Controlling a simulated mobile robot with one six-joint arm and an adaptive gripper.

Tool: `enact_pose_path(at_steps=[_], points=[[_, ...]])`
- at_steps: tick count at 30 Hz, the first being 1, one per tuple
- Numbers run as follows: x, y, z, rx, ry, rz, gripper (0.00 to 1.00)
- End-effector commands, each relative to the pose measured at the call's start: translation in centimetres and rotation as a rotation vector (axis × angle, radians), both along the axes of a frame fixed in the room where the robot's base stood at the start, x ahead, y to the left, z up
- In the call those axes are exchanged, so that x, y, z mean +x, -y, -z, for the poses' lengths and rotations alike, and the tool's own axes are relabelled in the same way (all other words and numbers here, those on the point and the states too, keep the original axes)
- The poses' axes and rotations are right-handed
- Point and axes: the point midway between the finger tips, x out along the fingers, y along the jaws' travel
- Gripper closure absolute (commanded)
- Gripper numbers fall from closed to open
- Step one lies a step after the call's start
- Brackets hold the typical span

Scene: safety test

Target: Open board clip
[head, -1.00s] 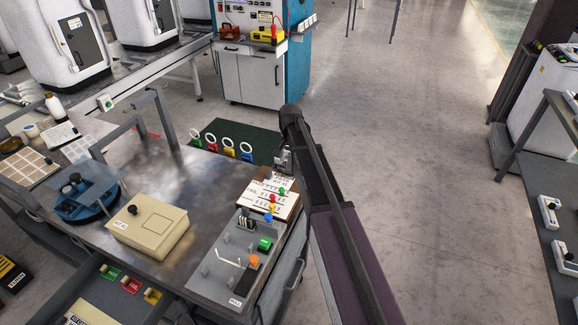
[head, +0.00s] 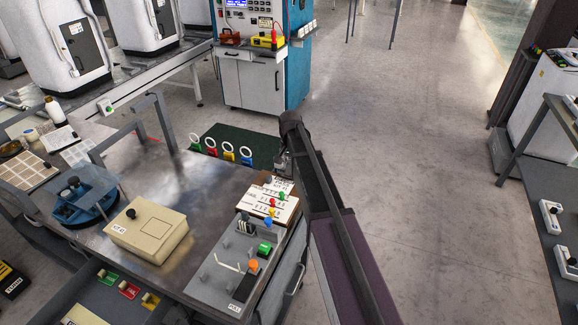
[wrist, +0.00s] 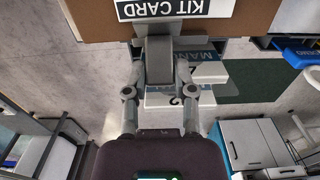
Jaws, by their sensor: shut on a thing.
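The clipboard (head: 242,204) is a brown board with white cards on it, at the far right corner of the metal bench. In the wrist view the brown board (wrist: 262,18) lies across the top with a white "KIT CARD" label (wrist: 175,9). The grey clip (wrist: 158,60) is at the board's edge. My gripper (wrist: 159,72) is shut on the clip, with a finger on each side of it. In the head view my gripper (head: 284,165) is at the board's far end, and my arm hides part of that area.
Beside the clipboard is a grey panel (head: 222,270) with coloured knobs and a lever. A beige box (head: 148,233) and a blue round fixture (head: 75,205) stand further left. Several coloured ring-topped tags (head: 228,150) stand beyond the bench. The floor (head: 430,150) at right is clear.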

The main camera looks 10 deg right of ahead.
Motion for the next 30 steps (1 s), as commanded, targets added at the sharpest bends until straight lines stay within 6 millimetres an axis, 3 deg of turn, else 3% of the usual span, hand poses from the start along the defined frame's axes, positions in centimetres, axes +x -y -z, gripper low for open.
enact_pose_path(at_steps=[18,30], points=[[1.1,0.4,0.9,0.173,-0.253,-0.001,1.0],[1.0,0.4,0.7,0.194,-0.282,-0.003,1.0]])
